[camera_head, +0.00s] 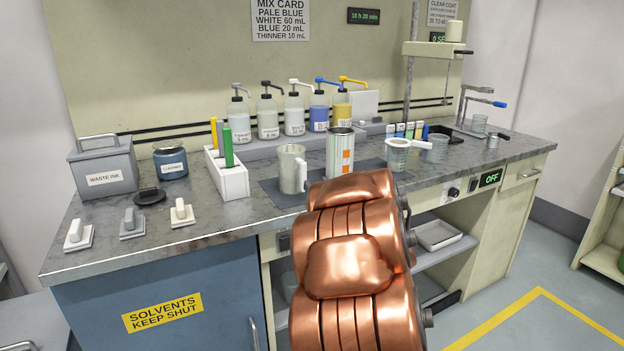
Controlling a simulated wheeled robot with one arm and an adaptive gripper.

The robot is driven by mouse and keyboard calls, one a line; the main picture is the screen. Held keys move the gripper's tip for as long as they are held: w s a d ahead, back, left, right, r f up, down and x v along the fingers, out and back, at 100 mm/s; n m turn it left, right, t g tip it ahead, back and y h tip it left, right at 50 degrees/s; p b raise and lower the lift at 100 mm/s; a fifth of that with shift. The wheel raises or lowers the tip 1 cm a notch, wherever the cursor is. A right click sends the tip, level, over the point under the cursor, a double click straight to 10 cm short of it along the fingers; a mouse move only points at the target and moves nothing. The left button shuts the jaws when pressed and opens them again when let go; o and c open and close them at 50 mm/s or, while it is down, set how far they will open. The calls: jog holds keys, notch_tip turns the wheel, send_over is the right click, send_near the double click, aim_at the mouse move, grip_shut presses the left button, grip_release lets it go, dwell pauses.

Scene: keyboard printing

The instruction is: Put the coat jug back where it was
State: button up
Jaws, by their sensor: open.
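No vessel has a readable "coat" label, so I cannot tell which is the coat jug. A pale vessel with a white rim and handle (397,154) stands near the bench front, right of an orange-marked can (340,153). A clear beaker (437,148) is beside it. My copper arm fills the lower middle and hides part of the bench front. My gripper does not show.
Pump bottles (268,118) line the back ledge. A white rack (228,178), a waste ink box (104,168) and a cleaner jar (170,162) stand at the left. A tall stand (409,75) rises at the right. The right end of the bench top (525,145) is clear.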

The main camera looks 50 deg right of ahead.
jog(key=shift+v, duration=1.2)
jog(key=w+a+f+m+g, duration=0.1)
jog(key=w+a+f+g, duration=0.2)
jog(key=a+f+g, duration=0.3)
jog(key=s+a+f+g+y, duration=0.1)
jog(key=s+a+f+g, duration=0.25)
jog(key=a, duration=0.25)
jog(key=s+a+f+g+y, duration=0.1)
jog(key=s+a+f+g, duration=0.25)
jog(key=a, duration=0.25)
jog(key=s+a+f+n+g+y, duration=0.1)
jog(key=s+a+g, duration=0.3)
jog(key=s+a, duration=0.7)
jog(key=s+a+f+n+g+y, duration=0.1)
jog(key=s+a+n+g+y, duration=0.2)
jog(key=s+a, duration=0.8)
jog(key=shift+s+f+n+g+y, duration=0.3)
jog(key=shift+s+n+g+y, duration=0.15)
jog(key=shift+s+g, duration=0.65)
jog(key=shift+w, duration=0.1)
